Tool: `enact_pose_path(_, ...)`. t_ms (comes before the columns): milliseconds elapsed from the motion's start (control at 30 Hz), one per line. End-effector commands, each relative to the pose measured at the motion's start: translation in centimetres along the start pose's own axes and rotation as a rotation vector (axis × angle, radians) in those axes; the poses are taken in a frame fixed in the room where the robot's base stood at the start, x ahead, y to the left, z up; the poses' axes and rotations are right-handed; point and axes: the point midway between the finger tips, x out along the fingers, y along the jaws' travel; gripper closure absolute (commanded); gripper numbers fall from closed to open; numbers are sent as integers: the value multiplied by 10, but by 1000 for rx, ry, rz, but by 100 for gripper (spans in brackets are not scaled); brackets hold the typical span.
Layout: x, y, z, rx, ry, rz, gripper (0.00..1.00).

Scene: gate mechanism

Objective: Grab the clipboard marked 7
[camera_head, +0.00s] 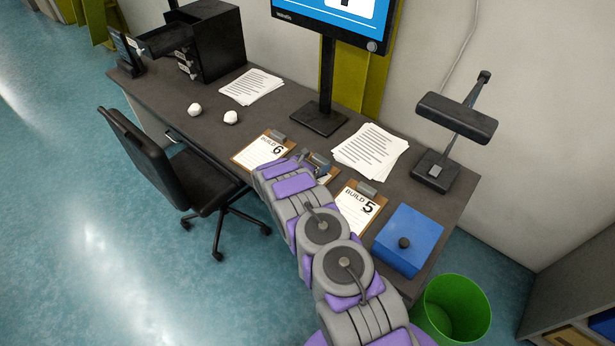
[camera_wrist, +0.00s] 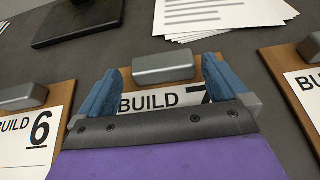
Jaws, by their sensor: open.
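The clipboard marked 7 (camera_wrist: 196,97) lies on the desk, in the middle of the wrist view. It has a brown board, a white sheet reading "BUILD" and a partly hidden 7, and a grey clip (camera_wrist: 163,67). In the head view my arm hides most of this clipboard. The clipboard marked 6 (camera_head: 262,150) lies to its left and the clipboard marked 5 (camera_head: 355,208) to its right.
The dark desk (camera_head: 290,97) also holds a monitor stand (camera_head: 319,122), paper stacks (camera_head: 370,150), a blue box (camera_head: 408,240) and a lamp (camera_head: 436,172). A black chair (camera_head: 150,160) stands at the front. A green bin (camera_head: 452,308) stands at the right end.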

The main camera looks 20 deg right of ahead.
Motion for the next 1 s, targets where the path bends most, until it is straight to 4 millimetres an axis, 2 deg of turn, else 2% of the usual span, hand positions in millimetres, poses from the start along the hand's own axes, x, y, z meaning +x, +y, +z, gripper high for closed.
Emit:
enact_pose_path(100, 15, -1, 0, 3, -1, 0, 0)
enact_pose_path(333, 15, 1, 1, 0, -3, 0, 0)
enact_pose_path(900, 15, 0, 2, 1, -2, 0, 55)
enact_pose_path(1000, 15, 0, 2, 1, -3, 0, 56)
